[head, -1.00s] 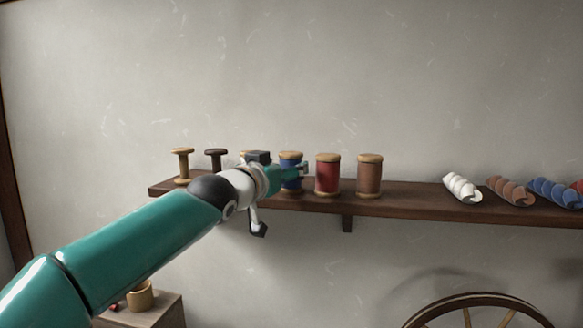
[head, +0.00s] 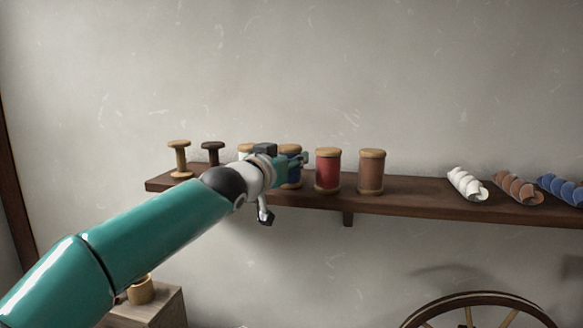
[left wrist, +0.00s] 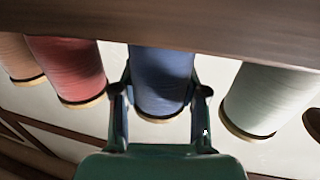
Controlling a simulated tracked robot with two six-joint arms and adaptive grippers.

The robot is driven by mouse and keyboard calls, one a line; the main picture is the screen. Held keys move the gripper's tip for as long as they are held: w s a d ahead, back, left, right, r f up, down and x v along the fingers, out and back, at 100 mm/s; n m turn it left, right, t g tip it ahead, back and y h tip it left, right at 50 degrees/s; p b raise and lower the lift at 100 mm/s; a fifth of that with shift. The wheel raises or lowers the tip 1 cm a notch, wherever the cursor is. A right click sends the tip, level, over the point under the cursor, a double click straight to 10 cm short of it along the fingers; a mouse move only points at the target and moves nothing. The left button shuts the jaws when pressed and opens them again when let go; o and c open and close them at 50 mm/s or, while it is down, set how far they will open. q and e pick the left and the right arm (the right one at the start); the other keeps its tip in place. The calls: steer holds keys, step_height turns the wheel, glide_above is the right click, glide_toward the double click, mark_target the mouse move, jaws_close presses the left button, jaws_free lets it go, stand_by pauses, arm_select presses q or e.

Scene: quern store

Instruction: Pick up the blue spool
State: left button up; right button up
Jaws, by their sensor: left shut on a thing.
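The blue spool (head: 290,149) with pale wooden ends stands in the row on the wall shelf, left of the red spool (head: 328,171). My left gripper (head: 302,159) reaches across its front and hides much of it in the head view. In the left wrist view, the scene looks upside down and the blue spool (left wrist: 160,75) is between the two fingers of my left gripper (left wrist: 161,95), which is shut on it. Its end lines up with its neighbours; I cannot tell whether it is off the shelf. My right gripper is out of view.
A brown spool (head: 371,171) stands right of the red one. A pale spool (left wrist: 268,98) is close on the other side. Two bare spools (head: 179,158) (head: 211,159) stand at the shelf's left end. Rolled bundles (head: 468,184) lie at the right. A wheel (head: 480,302) is below.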

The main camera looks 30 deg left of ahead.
arm_select(q)
steer(key=shift+r, duration=0.1)
step_height(320, 180, up, 10)
steer(key=p, duration=0.7)
step_height(320, 180, up, 10)
steer(key=p, duration=0.4)
